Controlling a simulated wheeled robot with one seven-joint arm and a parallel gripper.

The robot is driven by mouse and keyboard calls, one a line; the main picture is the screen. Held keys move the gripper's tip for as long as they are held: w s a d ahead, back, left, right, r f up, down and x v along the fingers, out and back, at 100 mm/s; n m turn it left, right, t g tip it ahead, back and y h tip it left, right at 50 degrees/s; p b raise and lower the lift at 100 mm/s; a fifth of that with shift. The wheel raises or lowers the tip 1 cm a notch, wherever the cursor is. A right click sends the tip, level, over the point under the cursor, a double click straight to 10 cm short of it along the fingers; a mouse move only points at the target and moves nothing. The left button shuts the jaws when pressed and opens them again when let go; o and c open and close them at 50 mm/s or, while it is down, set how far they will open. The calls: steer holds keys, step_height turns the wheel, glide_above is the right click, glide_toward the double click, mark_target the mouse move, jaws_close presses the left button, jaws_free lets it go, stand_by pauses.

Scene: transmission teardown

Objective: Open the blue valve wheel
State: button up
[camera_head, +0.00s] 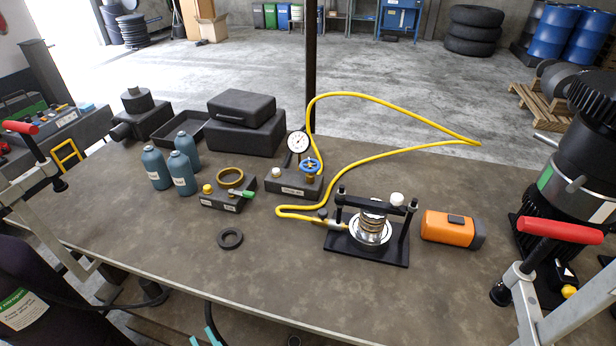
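The blue valve wheel (309,166) sits on a brass-coloured stem on top of a dark block (285,185) near the middle of the bench. A white-faced pressure gauge (298,142) stands on the same block, just left of and above the wheel. A cream knob (276,173) is on the block's left part. The wheel is too small to tell how far it is turned. A yellow hose (390,95) loops from near the valve out to the right and back to the press fixture (368,245). My gripper is not in view.
Left of the valve are a smaller block with a green lever (228,198), blue bottles (183,160) and black cases (240,125). An orange box (447,228) lies right. A dark post (310,60) rises behind the valve. The front of the bench (200,270) is mostly clear.

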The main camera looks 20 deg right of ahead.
mark_target(317, 161)
steer(key=w+a+r+t+y, duration=0.3)
steer(key=w+a+r, duration=0.6)
steer(key=w+r, duration=0.35)
steer(key=w+d+r+m+t+h, duration=0.3)
steer(key=w+d+r+m+h, duration=0.3)
steer(key=r, duration=0.3)
steer(key=w+d+r+m+t+h, duration=0.2)
steer(key=w+d+r+m+h, duration=0.3)
steer(key=d+r+h, duration=0.4)
steer(key=w+d+m+g+h, duration=0.3)
steer(key=d+m+g+h, duration=0.9)
steer(key=d+m, duration=0.6)
steer(key=w+d+f+m+g+y, duration=0.25)
steer(key=f+m+g, duration=0.2)
steer(key=f, duration=1.15)
steer(key=shift+n+g+h, duration=0.25)
steer(key=shift+g, duration=0.1)
steer(key=x, duration=1.1)
steer(key=shift+s+d+r, duration=0.15)
steer(key=shift+s+r, duration=0.05)
steer(key=shift+s, duration=0.05)
